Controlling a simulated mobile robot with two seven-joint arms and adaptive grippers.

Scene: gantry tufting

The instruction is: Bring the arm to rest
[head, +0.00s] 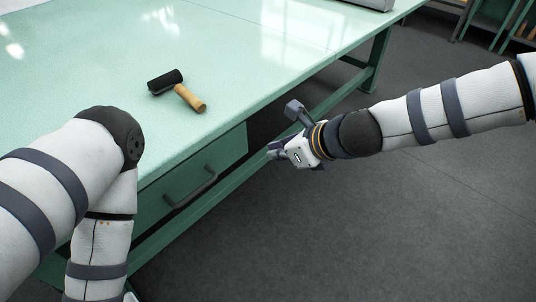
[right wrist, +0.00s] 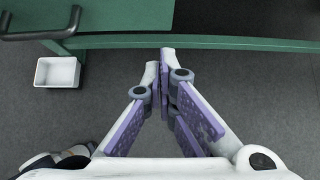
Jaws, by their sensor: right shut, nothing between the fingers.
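My right arm reaches in from the right in the head view, out over the floor beside the green table (head: 85,55). My right gripper (head: 273,151) is in front of the table's side, apart from it, and holds nothing. In the right wrist view its purple-padded fingers (right wrist: 164,58) come together at the tips. My left arm is bent down at the table's near left edge.
A black-headed tool with a wooden handle (head: 190,98) lies on the tabletop. A drawer with a dark handle (head: 192,188) is under it. A white bin (right wrist: 57,72) stands on the floor in the right wrist view. Open grey floor (head: 400,230) lies to the right.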

